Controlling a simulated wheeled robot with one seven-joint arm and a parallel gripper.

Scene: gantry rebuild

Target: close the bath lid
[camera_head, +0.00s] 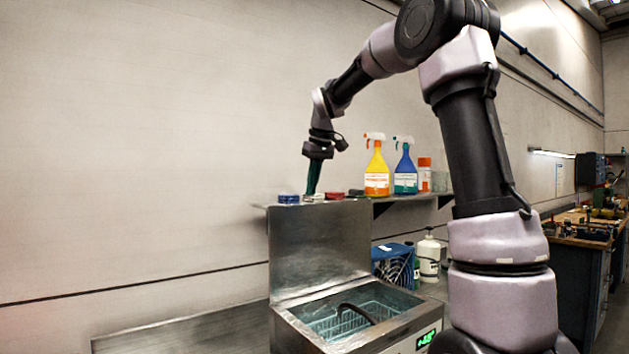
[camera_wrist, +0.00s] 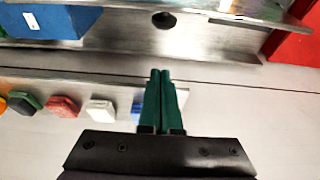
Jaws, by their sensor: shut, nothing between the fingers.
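The bath (camera_head: 345,318) is a steel tank with a wire basket (camera_head: 352,318) and a dark curved handle inside. Its steel lid (camera_head: 318,245) stands upright at the back of the tank, open. My gripper (camera_head: 311,192) is above the lid's top edge in the head view, its green fingers pointing down. In the wrist view the fingers (camera_wrist: 160,73) are together with nothing between them. I cannot tell whether the fingertips touch the lid or are in front of or behind it.
A wall shelf (camera_head: 425,197) behind the lid holds a yellow spray bottle (camera_head: 377,172), a blue spray bottle (camera_head: 405,172) and small coloured items. A blue box (camera_head: 393,265) and white pump bottle (camera_head: 429,258) stand right of the lid. Bare wall lies left.

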